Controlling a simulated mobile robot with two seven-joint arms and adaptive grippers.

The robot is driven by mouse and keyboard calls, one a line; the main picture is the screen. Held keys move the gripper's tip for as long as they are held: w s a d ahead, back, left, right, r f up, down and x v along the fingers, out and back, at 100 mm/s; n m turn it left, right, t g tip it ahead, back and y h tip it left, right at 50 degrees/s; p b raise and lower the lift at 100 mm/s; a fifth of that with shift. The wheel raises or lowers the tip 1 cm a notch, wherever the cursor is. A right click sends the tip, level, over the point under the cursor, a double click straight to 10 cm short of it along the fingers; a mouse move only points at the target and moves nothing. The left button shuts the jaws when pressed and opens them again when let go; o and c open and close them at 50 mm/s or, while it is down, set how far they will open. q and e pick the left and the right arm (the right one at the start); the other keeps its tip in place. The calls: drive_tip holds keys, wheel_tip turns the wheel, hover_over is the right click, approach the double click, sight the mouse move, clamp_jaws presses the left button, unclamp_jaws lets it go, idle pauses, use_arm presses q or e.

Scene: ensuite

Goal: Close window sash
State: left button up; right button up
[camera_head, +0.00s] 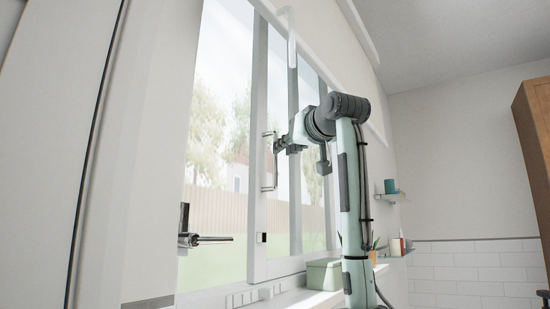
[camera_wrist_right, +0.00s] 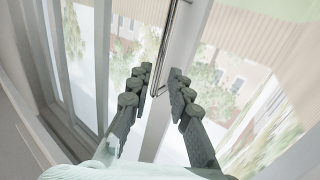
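The white-framed window sash (camera_head: 257,215) is in the middle left of the head view, with a garden showing through the glass. A slim metal pull handle (camera_head: 264,182) stands upright on its frame. My right gripper (camera_head: 277,146) is at the upper part of this handle. In the right wrist view the gripper's two dark fingers (camera_wrist_right: 159,88) are apart, and the metal handle (camera_wrist_right: 168,45) appears between them. Whether a finger touches it I cannot tell. The fingertips are small and partly hidden in the head view. My left gripper is not in view.
A metal lever handle (camera_head: 208,239) sticks out at the lower left. A green box (camera_head: 323,275) stands on the sill below my right arm. Small shelves with a teal cup (camera_head: 390,186) are on the wall beyond. A wooden cabinet (camera_head: 535,150) is at the far right.

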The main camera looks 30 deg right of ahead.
drive_tip(key=p, duration=0.1)
hover_over(275, 183)
drive_tip(key=shift+w+d, duration=0.2)
drive_tip(key=shift+w, duration=0.1)
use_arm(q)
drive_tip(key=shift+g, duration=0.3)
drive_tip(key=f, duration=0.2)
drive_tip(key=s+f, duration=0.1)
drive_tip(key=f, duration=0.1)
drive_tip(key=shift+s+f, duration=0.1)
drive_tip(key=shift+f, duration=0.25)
use_arm(e)
clamp_jaws()
